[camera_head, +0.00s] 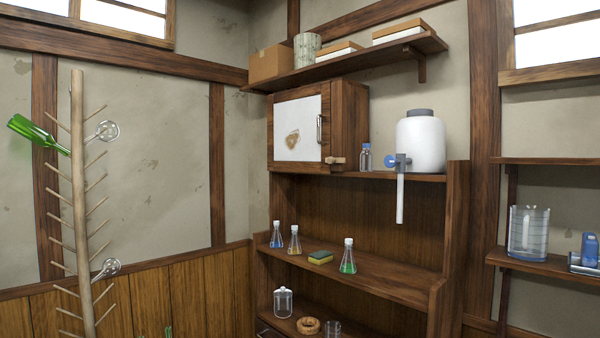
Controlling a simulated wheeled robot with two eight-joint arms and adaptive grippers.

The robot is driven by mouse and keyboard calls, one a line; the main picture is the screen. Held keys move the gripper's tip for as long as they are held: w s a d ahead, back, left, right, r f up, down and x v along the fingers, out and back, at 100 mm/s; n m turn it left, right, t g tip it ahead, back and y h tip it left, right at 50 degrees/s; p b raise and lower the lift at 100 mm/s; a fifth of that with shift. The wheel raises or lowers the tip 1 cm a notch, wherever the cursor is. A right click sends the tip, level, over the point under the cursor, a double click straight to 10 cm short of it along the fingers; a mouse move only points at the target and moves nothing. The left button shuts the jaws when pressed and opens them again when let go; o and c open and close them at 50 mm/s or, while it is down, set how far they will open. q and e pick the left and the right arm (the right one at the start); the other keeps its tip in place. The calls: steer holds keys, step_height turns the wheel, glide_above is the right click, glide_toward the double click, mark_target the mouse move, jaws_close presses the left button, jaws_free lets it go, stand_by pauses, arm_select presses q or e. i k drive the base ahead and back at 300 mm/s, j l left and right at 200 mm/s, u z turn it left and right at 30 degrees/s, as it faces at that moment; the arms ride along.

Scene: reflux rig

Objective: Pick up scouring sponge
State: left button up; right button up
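The scouring sponge (320,257), yellow with a green top, lies flat on the middle shelf of the wooden cabinet (408,285). A flask with amber liquid (294,241) stands to its left and a flask with green liquid (348,257) stands to its right, both apart from it. Neither of my grippers shows in the head view.
A flask with blue liquid (276,236) stands farther left on that shelf. A glass jar (283,302) and a cork ring (308,326) sit on the shelf below. A white tank (420,145) with a downward spout is above right. A pegged drying post (80,210) stands at left.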

mark_target(320, 257)
steer(key=i+j+z, duration=0.4)
steer(key=i+j, duration=0.7)
